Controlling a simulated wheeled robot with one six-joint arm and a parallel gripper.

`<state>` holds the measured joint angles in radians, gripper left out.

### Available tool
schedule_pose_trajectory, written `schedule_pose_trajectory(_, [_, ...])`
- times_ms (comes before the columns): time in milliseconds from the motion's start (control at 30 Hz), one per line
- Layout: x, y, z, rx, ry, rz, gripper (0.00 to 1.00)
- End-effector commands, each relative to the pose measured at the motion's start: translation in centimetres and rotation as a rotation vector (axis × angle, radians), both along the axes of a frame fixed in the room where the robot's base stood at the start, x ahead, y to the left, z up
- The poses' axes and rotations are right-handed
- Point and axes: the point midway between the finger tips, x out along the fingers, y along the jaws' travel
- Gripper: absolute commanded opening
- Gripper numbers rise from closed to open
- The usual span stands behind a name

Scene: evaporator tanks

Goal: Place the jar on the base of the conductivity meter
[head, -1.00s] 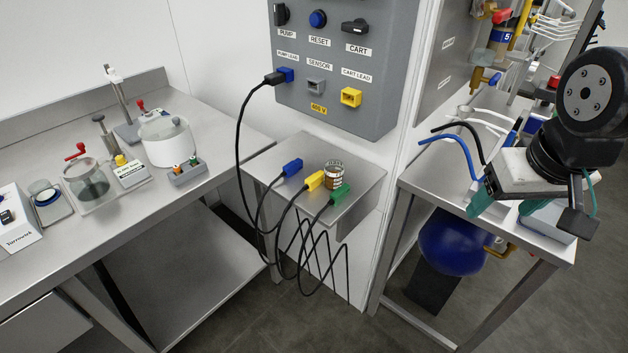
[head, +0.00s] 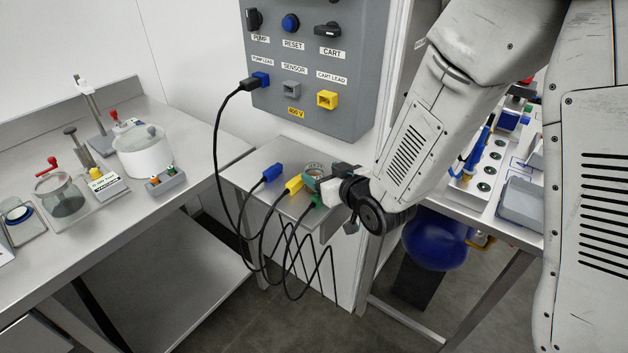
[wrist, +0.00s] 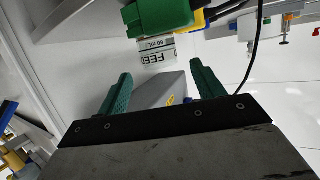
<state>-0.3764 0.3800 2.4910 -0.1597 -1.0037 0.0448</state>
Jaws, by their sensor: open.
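The jar (head: 314,168) is a small glass with a printed label, on the small steel shelf beside the green plug. My gripper (head: 318,184) is at the shelf, close to the jar and partly covering it. In the wrist view the jar (wrist: 157,53), labelled FEED, shows beyond and between the open green fingers of my gripper (wrist: 161,72). The fingers are empty, and the jar's far end is hidden behind the green plug (wrist: 158,16). I cannot tell for sure which bench device is the conductivity meter; a post stand (head: 90,100) is at the back left.
Blue (head: 272,173), yellow (head: 294,185) and green plugs with hanging black cables crowd the steel shelf (head: 250,163). The left bench holds a white tub (head: 142,155), a lidded glass vessel (head: 60,195) and a small glass dish (head: 18,214). A grey control panel (head: 312,75) is above the shelf.

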Motion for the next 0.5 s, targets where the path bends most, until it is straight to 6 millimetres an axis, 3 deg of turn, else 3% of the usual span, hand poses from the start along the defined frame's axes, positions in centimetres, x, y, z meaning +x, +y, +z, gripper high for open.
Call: schedule_pose_trajectory(500, [5.4, 3.1, -2.0, -0.001, 0.001, -0.001, 0.67])
